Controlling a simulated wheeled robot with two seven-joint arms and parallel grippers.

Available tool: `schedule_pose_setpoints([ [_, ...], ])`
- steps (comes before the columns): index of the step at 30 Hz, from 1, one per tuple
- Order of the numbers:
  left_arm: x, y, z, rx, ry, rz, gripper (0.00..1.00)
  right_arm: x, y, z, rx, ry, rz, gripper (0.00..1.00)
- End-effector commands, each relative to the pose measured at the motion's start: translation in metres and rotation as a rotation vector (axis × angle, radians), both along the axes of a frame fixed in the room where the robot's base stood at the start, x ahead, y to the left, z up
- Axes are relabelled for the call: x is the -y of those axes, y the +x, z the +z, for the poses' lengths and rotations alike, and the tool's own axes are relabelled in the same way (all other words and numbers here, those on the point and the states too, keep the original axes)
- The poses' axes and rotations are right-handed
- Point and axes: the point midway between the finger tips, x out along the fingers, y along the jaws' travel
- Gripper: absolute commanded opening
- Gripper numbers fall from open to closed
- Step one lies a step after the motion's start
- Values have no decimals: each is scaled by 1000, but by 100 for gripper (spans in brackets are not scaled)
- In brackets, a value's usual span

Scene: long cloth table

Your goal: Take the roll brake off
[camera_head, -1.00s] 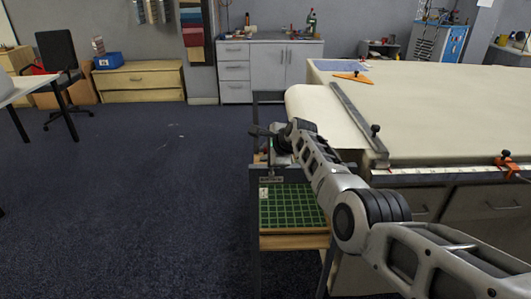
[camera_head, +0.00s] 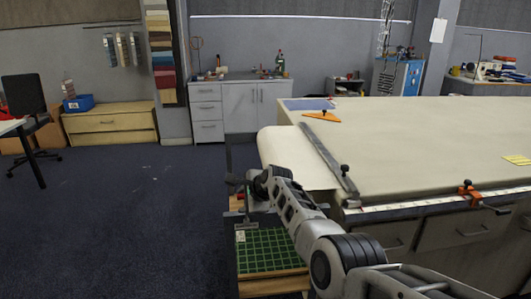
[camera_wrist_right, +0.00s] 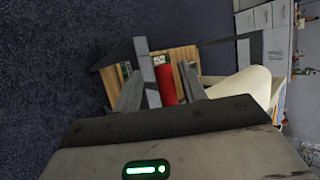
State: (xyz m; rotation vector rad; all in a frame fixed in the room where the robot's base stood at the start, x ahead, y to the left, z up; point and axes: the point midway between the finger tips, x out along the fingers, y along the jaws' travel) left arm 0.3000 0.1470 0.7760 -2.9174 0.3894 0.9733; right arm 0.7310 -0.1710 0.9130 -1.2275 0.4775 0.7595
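A red cylindrical part (camera_wrist_right: 166,85), which looks like the roll brake, stands between my right gripper's fingers (camera_wrist_right: 160,92) in the right wrist view. The fingers are apart, with a gap on the red part's left side; I cannot tell whether the right finger touches it. In the head view my right gripper (camera_head: 236,186) is small and dark at the table's left end, beside the cloth roll (camera_head: 280,155), and its fingertips are unclear. The cloth roll is pale in the wrist view (camera_wrist_right: 245,85). My left gripper is out of view.
The long cloth table (camera_head: 420,140) fills the right, with a metal bar (camera_head: 325,160) and orange clamp (camera_head: 466,191) along its edges. A green gridded mat (camera_head: 265,250) lies on a low wooden shelf under my arm. Open floor (camera_head: 120,220) lies left.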

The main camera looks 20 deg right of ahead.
Motion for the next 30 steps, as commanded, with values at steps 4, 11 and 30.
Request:
schedule_pose_setpoints([
  [4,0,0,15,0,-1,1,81,11,2,17,19,-12,-11,38],
  [11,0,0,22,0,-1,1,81,16,0,30,24,-13,-12,38],
  [30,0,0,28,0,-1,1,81,27,-12,70,22,-5,-7,38],
])
